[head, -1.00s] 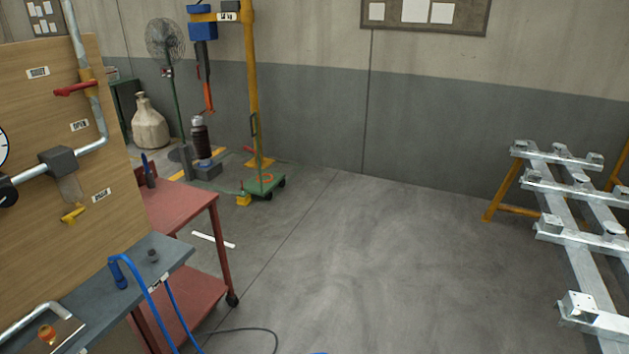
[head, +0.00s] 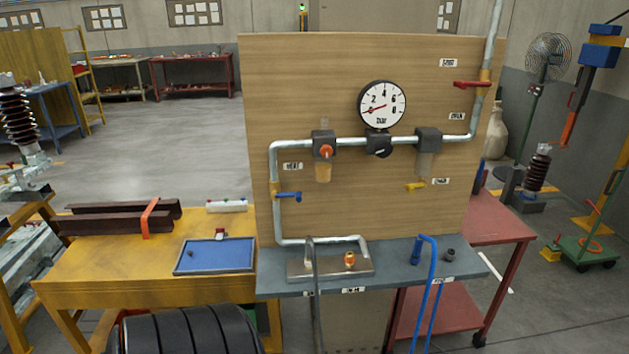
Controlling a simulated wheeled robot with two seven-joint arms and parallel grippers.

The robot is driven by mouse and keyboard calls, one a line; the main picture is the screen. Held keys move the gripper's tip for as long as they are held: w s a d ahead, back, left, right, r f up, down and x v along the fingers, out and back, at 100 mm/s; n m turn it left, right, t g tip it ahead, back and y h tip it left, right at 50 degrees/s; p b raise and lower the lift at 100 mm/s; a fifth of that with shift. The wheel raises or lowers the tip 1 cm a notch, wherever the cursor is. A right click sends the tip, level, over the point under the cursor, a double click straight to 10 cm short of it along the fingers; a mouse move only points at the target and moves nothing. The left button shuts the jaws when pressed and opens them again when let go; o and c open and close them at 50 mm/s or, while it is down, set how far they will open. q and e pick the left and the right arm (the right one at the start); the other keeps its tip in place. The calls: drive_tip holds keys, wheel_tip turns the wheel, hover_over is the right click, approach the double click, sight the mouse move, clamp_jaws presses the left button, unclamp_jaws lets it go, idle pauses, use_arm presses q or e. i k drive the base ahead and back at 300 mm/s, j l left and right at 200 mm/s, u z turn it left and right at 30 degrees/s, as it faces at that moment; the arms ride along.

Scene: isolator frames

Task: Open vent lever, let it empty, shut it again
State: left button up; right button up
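A wooden panel (head: 350,70) carries a grey pipe run (head: 272,220) in the head view. A blue lever (head: 289,195) sits on a brass valve on the panel's left vertical pipe, below a tag that seems to read VENT (head: 292,166). The blue lever points right, crosswise to that pipe. A round gauge (head: 383,104) marked bar has its red needle at the lower left, near the low end. A red lever (head: 472,84) lies crosswise on the upper right pipe. A small yellow lever (head: 415,187) is under the right-hand unit. Neither gripper is in view.
A grey shelf (head: 400,282) below the panel holds a metal plate (head: 300,268) and a blue hose (head: 434,285). A yellow bench (head: 110,270) with a blue tray (head: 215,256) stands left, a red cart (head: 500,228) right. Open floor (head: 190,140) lies behind, left.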

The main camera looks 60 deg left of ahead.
sight(297, 195)
drive_tip(key=u, duration=2.1)
